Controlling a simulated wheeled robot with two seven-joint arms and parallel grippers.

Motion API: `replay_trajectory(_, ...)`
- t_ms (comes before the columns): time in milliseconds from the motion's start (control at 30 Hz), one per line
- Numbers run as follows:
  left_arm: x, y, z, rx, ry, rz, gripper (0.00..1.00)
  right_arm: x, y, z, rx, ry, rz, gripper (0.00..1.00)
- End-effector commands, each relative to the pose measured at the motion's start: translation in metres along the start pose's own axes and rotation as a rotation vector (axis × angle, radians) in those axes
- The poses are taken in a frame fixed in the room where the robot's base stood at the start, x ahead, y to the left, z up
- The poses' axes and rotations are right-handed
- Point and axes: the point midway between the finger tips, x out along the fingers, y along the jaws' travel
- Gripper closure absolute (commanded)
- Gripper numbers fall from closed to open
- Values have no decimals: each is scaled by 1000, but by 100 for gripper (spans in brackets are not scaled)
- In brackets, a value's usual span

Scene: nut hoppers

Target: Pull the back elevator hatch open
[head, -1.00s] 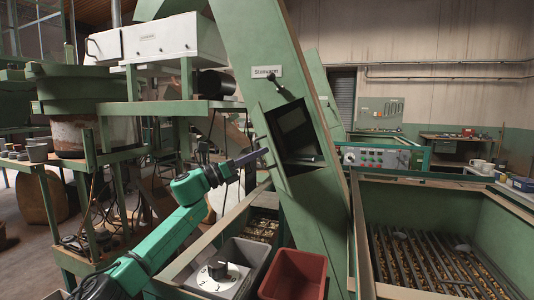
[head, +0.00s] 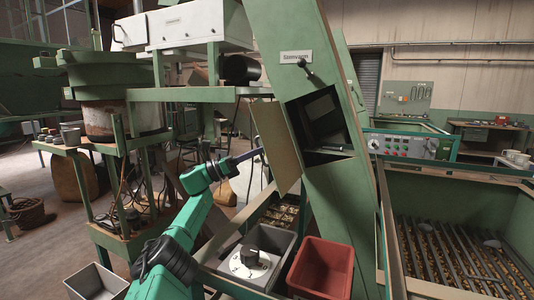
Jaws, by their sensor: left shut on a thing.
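The elevator hatch (head: 279,148) is a flat tan panel standing open at the left side of a dark square opening (head: 320,118) in the slanted green elevator (head: 290,42). My left gripper (head: 259,152) reaches in from the left and is shut at the hatch's outer left edge. Its fingertips are small here, and the exact grip point is partly hidden. The opening shows a dark inside with a ledge at its bottom. My right gripper is not in view.
A grey bin (head: 267,279) with a round white dial-like thing and a red bin (head: 322,268) stand below the elevator. A green hopper (head: 489,191) with a bar grate is at right. A green frame with a white box (head: 182,27) is at left.

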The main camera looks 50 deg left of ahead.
Motion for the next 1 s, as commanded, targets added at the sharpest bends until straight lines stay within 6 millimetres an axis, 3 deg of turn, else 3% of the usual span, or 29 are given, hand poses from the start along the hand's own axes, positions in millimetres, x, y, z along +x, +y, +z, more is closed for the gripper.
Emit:
replay_trajectory(333, 0, 0, 1, 0, -1, 1, 100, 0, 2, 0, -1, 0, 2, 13)
replay_trajectory(367, 0, 0, 1, 0, -1, 1, 76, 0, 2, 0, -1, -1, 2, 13)
replay_trajectory(400, 0, 0, 1, 0, 0, 0, 61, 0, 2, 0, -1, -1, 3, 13)
replay_trajectory(433, 0, 0, 1, 0, 0, 0, 58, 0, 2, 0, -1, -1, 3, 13)
replay_trajectory(767, 1, 0, 2, 0, 1, -1, 58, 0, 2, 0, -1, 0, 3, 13)
replay_trajectory(1000, 10, -6, 28, 4, -3, -1, 58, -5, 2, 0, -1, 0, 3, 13)
